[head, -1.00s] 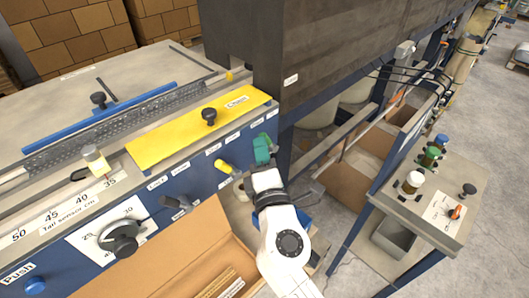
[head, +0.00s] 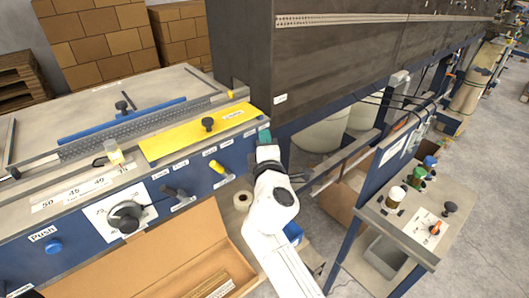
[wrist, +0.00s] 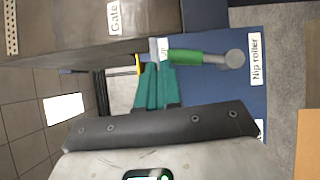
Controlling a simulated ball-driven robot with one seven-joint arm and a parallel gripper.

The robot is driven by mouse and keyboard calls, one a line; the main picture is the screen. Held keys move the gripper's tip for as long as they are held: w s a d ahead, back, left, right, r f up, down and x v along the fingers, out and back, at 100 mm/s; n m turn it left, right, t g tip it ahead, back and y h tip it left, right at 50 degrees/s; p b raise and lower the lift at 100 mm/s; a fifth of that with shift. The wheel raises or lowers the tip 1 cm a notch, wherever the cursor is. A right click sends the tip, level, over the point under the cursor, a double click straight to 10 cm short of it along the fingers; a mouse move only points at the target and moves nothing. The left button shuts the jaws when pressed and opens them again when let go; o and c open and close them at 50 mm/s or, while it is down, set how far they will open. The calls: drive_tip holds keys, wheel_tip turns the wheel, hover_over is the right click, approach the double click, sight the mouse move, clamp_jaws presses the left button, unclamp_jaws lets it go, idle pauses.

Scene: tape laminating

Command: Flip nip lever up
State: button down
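The nip lever has a green handle (wrist: 186,56) and a grey round end (wrist: 235,58). In the wrist view it lies across the picture on the blue panel, beside the "Nip roller" label (wrist: 256,60). A partly covered label reading "Up" (wrist: 163,46) is at the handle's left end. My gripper (wrist: 158,66) has teal fingers close together, their tips just left of and below the handle's end. I cannot tell whether they touch it. In the head view my gripper (head: 264,136) is at the panel's right end and hides the lever.
A yellow plate (head: 195,135) with a black knob lies on the machine top. The dark housing (head: 350,60) rises close behind my gripper. An open cardboard box (head: 185,262) is below the panel. A side stand (head: 400,225) with bottles is at right.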

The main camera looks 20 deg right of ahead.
drive_tip(key=shift+w+d+r, duration=0.1)
drive_tip(key=shift+w+d, duration=0.2)
drive_tip(key=shift+d, duration=0.45)
drive_tip(key=shift+w+d+r, duration=0.1)
drive_tip(key=shift+w+d, duration=0.2)
drive_tip(key=shift+d, duration=0.4)
drive_tip(key=shift+d, duration=0.15)
